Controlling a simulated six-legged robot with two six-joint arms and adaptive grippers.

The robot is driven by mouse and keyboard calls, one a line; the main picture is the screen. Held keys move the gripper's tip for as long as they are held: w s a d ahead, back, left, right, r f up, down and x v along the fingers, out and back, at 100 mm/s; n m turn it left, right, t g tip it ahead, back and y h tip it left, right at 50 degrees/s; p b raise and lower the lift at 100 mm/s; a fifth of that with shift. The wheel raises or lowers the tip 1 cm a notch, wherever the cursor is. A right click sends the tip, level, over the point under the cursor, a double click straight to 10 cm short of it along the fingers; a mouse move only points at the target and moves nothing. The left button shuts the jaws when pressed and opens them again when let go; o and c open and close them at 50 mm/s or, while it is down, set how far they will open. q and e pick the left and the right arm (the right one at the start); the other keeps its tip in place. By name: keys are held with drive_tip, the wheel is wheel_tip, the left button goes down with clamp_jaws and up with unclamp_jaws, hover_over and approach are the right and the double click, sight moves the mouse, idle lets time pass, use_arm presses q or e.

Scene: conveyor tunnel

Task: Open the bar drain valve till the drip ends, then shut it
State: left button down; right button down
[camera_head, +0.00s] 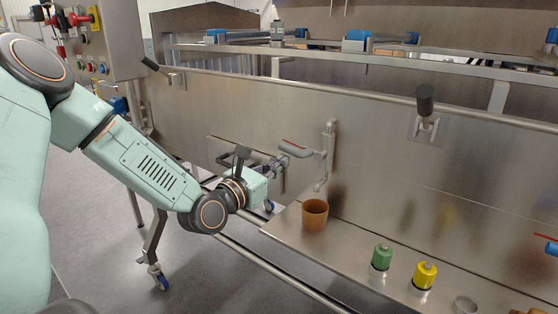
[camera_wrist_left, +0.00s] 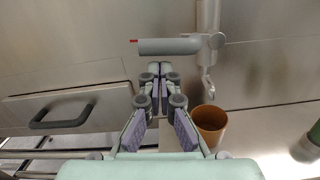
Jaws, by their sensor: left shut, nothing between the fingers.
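The drain valve (camera_head: 328,150) is a grey vertical pipe on the steel wall with a hooked spout at its bottom. Its grey lever (camera_head: 295,148), marked with a red line, points left, roughly level; the lever also shows in the left wrist view (camera_wrist_left: 170,46). An orange-brown cup (camera_head: 314,214) stands on the ledge under the spout; it shows in the left wrist view too (camera_wrist_left: 209,122). No drip can be made out. My left gripper (camera_head: 280,160) is shut and empty, just left of and below the lever; its fingertips (camera_wrist_left: 161,74) appear apart from it. My right gripper is out of view.
A steel ledge (camera_head: 345,247) carries a green-capped item (camera_head: 381,257) and a yellow-capped one (camera_head: 425,274). A drawer-like panel with a dark handle (camera_wrist_left: 62,117) is left of the gripper. A black-knobbed lever (camera_head: 424,99) sits higher on the wall. A control box (camera_head: 95,40) stands at left.

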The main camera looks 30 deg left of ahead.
use_arm(q)
drive_tip(key=shift+w+d, duration=0.1)
drive_tip(key=shift+w, duration=0.05)
drive_tip(key=shift+r+m, duration=0.3)
drive_tip(key=shift+m, duration=0.1)
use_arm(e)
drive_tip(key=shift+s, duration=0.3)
